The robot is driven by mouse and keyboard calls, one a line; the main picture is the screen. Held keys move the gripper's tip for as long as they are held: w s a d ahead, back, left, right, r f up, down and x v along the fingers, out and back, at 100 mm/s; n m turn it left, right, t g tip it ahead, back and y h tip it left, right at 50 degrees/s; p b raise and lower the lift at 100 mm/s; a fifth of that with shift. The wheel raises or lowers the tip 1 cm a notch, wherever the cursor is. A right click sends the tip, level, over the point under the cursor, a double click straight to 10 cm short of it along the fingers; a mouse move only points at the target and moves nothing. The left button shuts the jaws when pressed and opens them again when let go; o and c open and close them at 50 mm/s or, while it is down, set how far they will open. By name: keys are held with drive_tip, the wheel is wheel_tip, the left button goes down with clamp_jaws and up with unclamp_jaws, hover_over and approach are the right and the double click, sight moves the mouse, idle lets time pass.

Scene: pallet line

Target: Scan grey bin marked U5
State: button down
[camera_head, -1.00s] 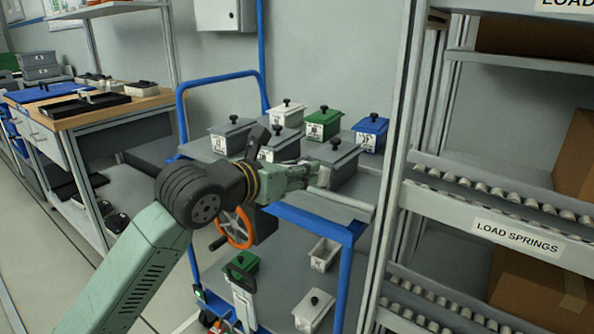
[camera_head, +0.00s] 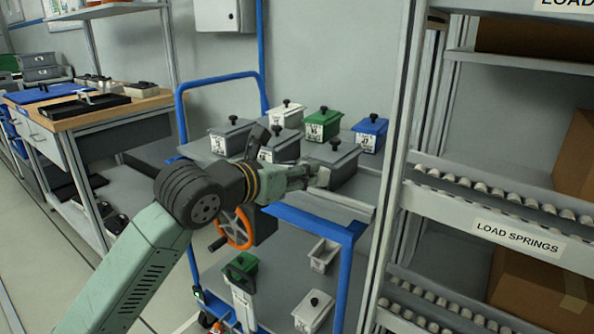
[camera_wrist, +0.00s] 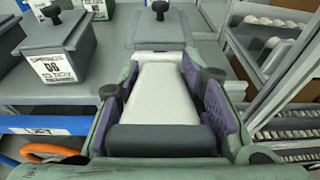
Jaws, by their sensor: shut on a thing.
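My gripper (camera_head: 318,177) is at the front of the cart's top shelf, by the nearest grey lidded bin (camera_head: 340,163). In the wrist view my gripper (camera_wrist: 172,88) is shut on a white, tapered object (camera_wrist: 158,92) with a dark end, perhaps a hand scanner. Beyond it is a grey bin (camera_wrist: 160,32) with a black knob; its front label is not readable. Another grey bin (camera_wrist: 60,48) at left has a white label, seemingly "SPRINGS" over unclear characters. More grey bins stand at left (camera_head: 231,137) and middle (camera_head: 281,147). I cannot make out U5 on any bin.
White (camera_head: 287,115), green (camera_head: 323,124) and blue (camera_head: 371,133) bins stand at the back of the shelf. A roller rack (camera_head: 480,205) rises close on the right. A blue cart rail (camera_head: 310,223) runs in front. Small bins sit on the lower shelf.

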drive_tip(key=shift+r+v, duration=0.2)
drive_tip(key=shift+v, duration=1.15)
drive_tip(key=shift+r+v, duration=0.25)
drive_tip(key=shift+v, duration=1.05)
drive_tip(key=shift+r+v, duration=0.2)
drive_tip(key=shift+v, duration=1.15)
drive_tip(key=shift+w+d, duration=0.1)
drive_tip(key=shift+w, duration=0.05)
